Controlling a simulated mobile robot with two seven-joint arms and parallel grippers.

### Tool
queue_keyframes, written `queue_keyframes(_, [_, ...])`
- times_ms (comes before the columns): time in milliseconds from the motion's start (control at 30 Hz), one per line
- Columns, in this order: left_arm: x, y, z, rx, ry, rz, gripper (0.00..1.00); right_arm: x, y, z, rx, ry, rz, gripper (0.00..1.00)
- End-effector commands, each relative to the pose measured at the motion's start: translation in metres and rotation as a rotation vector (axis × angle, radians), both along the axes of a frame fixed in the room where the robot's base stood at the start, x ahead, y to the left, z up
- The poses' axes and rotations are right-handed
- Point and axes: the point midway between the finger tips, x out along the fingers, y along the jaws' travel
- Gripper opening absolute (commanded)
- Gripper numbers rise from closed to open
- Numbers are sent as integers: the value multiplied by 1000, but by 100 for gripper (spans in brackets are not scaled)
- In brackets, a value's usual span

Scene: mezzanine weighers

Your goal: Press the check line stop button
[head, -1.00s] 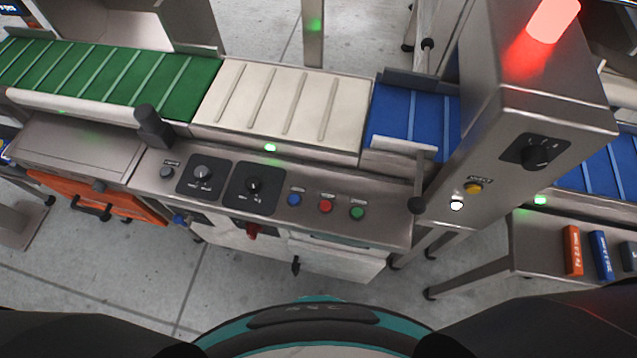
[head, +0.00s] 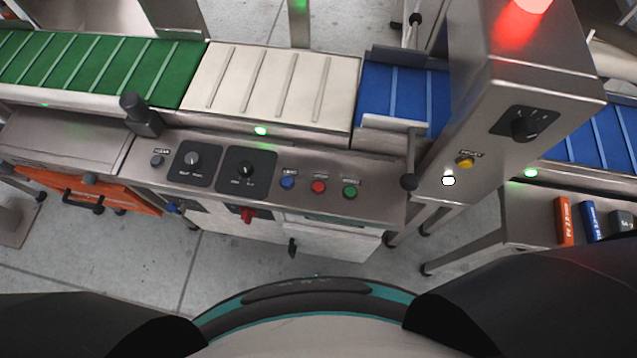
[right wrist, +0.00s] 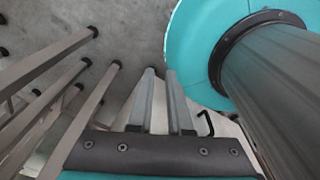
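The control console (head: 385,210) stands in front of the belts in the head view. Its row of small buttons holds a blue button (head: 287,182), a red button (head: 319,187) and a green button (head: 350,192). Their labels are too small to read surely. No gripper touches the console. Both my grippers are outside the head view, where only dark upper parts of my arms show at the bottom corners. In the right wrist view my right gripper (right wrist: 160,74) points over the floor, its two grey fingers apart with nothing between them. My left gripper is not seen.
Two black dials (head: 194,162) sit left of the buttons, and a dark post (head: 140,113) rises behind. A metal cabinet (head: 525,75) with a red lamp, dial and yellow button (head: 465,162) stands right. Metal legs (right wrist: 85,120) are left of my right gripper.

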Motion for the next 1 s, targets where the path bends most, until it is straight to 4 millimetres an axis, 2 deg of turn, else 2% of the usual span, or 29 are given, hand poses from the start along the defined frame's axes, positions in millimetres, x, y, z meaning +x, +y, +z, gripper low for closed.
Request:
queue_keyframes(33, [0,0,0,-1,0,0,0,0,0,0,0,0,0,11])
queue_keyframes(133, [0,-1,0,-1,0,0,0,0,0,0,-1,0,-1,0])
queue_keyframes(1000, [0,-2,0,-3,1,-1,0,0,0,0,-1,0,-2,0])
